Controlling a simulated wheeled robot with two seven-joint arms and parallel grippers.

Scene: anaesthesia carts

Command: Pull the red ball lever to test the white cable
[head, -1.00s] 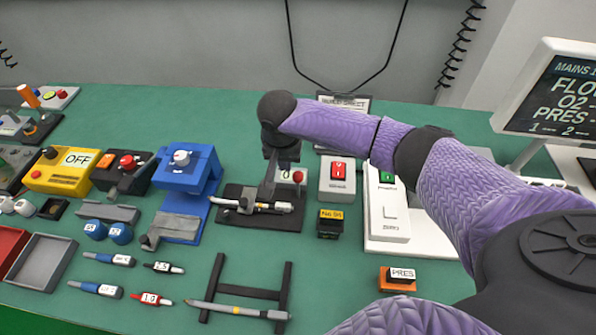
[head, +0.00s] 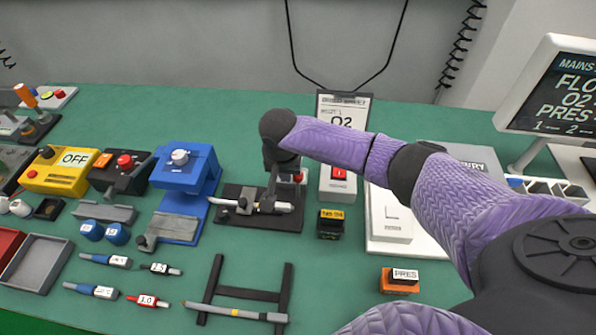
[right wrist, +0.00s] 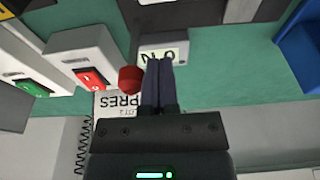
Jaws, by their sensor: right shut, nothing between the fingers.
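A tester with a black base (head: 228,214) stands mid-table, with a light cable (head: 282,207) lying across it in dark holders. Its red ball (head: 299,177) shows just right of my right gripper (head: 271,192). In the right wrist view the red ball (right wrist: 130,80) is just left of the shut, empty fingers (right wrist: 158,66), by an upside-down display (right wrist: 165,52) that seems to read 0 N. A gap between ball and fingers is hard to judge. The fingers partly hide the tester in the head view. My left gripper is out of view.
A white box with a red switch (head: 339,172) and a small black-and-yellow block (head: 331,224) stand right of the tester. A blue device (head: 184,168) stands left. A black rack (head: 283,292) with a grey cable lies in front. A sign (head: 343,110) stands behind.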

